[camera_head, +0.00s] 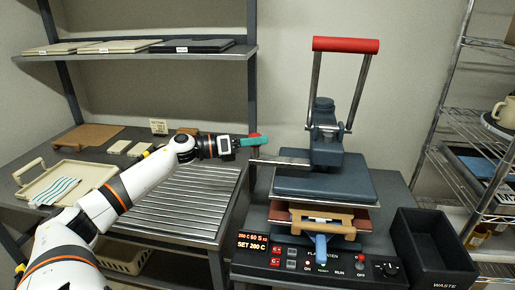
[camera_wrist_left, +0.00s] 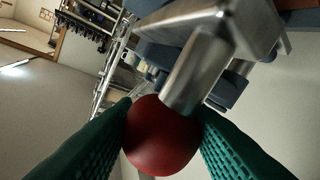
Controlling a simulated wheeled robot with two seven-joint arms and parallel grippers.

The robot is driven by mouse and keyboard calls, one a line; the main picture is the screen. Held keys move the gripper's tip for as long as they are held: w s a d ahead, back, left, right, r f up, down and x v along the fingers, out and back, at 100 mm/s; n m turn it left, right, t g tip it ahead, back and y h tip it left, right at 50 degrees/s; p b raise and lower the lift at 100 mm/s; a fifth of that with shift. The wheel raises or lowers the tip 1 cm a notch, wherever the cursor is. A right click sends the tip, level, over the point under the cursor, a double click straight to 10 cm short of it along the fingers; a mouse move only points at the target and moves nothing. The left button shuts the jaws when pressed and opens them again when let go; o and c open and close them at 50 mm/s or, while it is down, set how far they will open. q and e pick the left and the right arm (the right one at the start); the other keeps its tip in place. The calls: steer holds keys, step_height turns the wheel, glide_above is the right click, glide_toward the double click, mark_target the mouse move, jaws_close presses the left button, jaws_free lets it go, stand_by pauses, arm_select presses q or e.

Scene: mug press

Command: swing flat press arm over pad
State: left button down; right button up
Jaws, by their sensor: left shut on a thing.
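The flat press (camera_head: 325,182) has a dark blue-grey platen under a central post, with a raised lever ending in a red handle (camera_head: 346,45). The platen is above the lower plate and reddish pad (camera_head: 283,214), largely covering them from this view. A metal side bar (camera_head: 280,160) sticks out left from the press. My left gripper (camera_head: 250,141), with green fingers, is at the left of the press near this bar's end. In the left wrist view, its fingers are shut on a round red knob (camera_wrist_left: 160,137) on a metal rod (camera_wrist_left: 198,72). My right gripper is not in view.
A control panel (camera_head: 310,264) with a lit display fronts the press. A wooden-coloured piece (camera_head: 320,218) lies below the platen. A black waste bin (camera_head: 433,250) stands at right, beside wire shelving (camera_head: 468,125). A slatted rack (camera_head: 190,205) lies left, under a wall shelf (camera_head: 130,51).

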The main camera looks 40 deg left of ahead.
arm_select(q)
steer(key=shift+a+r, duration=0.25)
steer(key=c, duration=1.1)
jaws_free()
steer(key=shift+w, duration=0.1)
steer(key=shift+o, duration=1.1)
steer(key=shift+a+f, duration=0.15)
steer(key=shift+f, duration=0.05)
steer(key=shift+s+a+f, duration=0.15)
steer(key=shift+s+a, duration=0.1)
steer(key=shift+s, duration=0.3)
steer(key=b+v, duration=0.1)
steer(key=v, duration=0.9)
steer(key=shift+s+a, duration=0.3)
